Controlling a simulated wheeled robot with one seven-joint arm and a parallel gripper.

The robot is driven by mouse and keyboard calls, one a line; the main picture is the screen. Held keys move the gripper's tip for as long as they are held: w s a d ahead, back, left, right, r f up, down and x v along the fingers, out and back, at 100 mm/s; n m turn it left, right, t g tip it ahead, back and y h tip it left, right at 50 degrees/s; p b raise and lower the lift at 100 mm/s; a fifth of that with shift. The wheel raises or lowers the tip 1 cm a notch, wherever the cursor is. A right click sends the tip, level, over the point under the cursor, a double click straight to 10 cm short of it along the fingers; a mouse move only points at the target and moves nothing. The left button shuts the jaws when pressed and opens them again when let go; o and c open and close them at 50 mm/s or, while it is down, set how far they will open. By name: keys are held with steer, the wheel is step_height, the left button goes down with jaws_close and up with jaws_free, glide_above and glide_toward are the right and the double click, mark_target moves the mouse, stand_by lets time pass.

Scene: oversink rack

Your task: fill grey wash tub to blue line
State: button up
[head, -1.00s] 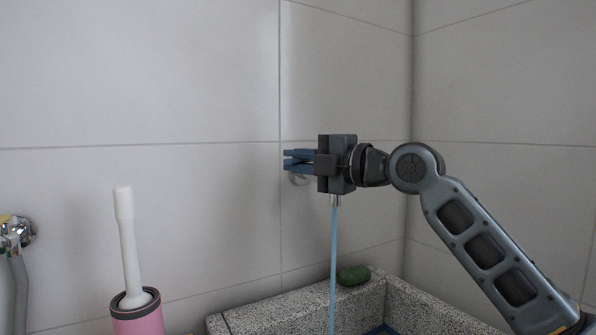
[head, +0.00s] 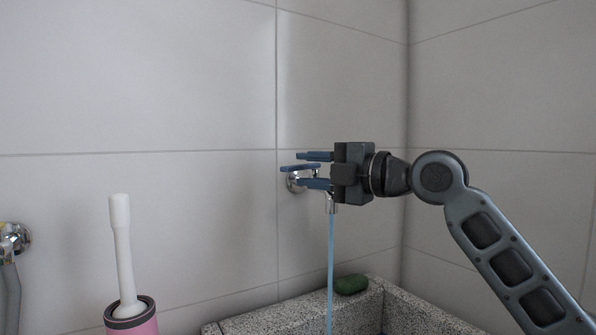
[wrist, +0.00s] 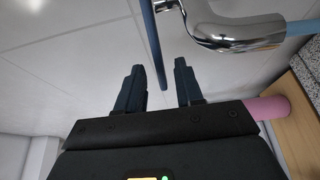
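The chrome wall tap (head: 294,185) is running. A thin blue stream of water (head: 331,270) falls from its spout, which is partly behind my gripper. The tap's blue lever (head: 299,169) sticks out at the fingertips; in the wrist view the lever (wrist: 153,40) reaches in between the fingers without visible contact. My gripper (head: 314,170) is open, its two fingers apart above and below the lever. The chrome spout (wrist: 235,32) is close to the right finger in the wrist view. The grey wash tub and its blue line are not in view.
A speckled stone sink (head: 290,315) is below the tap, with a dark green object (head: 351,284) on its rim. A white-handled brush (head: 121,250) stands in a pink holder (head: 132,322) at left. Another chrome fitting (head: 14,240) is on the wall at far left.

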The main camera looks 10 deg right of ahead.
mark_target(298, 169)
steer(key=shift+v, duration=2.15)
step_height(298, 169, up, 5)
steer(key=w+a+m+t+h+p, duration=0.1)
steer(key=a+m+t+h+p, duration=0.15)
steer(key=m+p, duration=1.3)
steer(key=f+m+h, duration=0.1)
steer(key=m, duration=0.7)
steer(key=f+m+h+p, duration=0.1)
steer(key=f+m, duration=0.1)
steer(key=m, duration=0.6)
steer(key=a+f+m+t+h+p, duration=0.1)
steer(key=f+m, duration=0.1)
steer(key=m, duration=0.7)
steer(key=shift+s+h, duration=0.35)
steer(key=shift+s, duration=0.05)
steer(key=shift+p+x, duration=0.65)
steer(key=shift+x, duration=3.25)
